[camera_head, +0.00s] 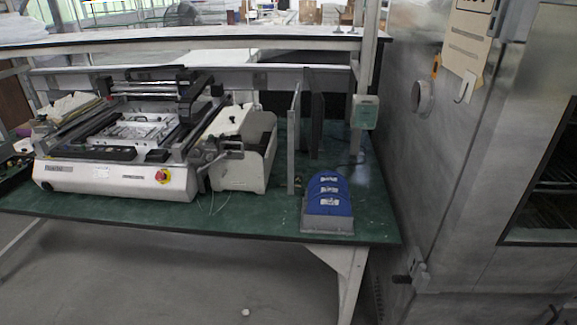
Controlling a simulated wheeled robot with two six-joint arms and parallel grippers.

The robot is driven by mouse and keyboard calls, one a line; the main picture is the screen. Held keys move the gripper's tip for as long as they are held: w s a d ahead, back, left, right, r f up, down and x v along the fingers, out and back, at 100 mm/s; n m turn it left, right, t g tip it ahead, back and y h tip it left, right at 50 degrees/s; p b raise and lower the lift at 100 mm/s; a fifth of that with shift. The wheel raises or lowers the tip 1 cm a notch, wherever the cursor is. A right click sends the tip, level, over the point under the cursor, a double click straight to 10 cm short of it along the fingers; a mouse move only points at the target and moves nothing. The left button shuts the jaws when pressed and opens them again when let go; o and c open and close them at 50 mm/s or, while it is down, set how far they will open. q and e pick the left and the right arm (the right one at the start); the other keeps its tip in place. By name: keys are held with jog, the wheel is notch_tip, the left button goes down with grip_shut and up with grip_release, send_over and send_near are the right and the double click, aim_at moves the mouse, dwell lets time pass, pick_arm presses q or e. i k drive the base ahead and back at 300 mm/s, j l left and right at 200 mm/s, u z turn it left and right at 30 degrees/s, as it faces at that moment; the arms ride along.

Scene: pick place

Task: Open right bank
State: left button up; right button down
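Nothing in view is plainly marked as the right bank. At the right stands a large metal cabinet (455,170) with a round port on its side. Its front, at the far right, has a dark opening or window (552,195) with rack-like lines in it; I cannot tell whether it is open or covered. A small latch-like fitting (411,274) sticks out low on the cabinet. A blue-topped device with a grey base (328,204) sits on the right end of the green table. Neither of my grippers is in view.
The green table (250,218) holds a white machine with a red and yellow button (162,176) and a smaller white unit (240,165). Upright dark panels (316,112) stand behind the blue device. A table leg (350,280) stands near the cabinet. The floor in front is mostly clear.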

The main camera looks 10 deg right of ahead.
aim_at(249, 166)
jog(key=k+l, duration=0.1)
jog(key=i+l+z, duration=0.15)
jog(key=i, duration=0.3)
jog(key=i+l+z, duration=0.15)
jog(key=i, duration=0.35)
jog(key=k+l, duration=0.05)
jog(key=l, duration=0.05)
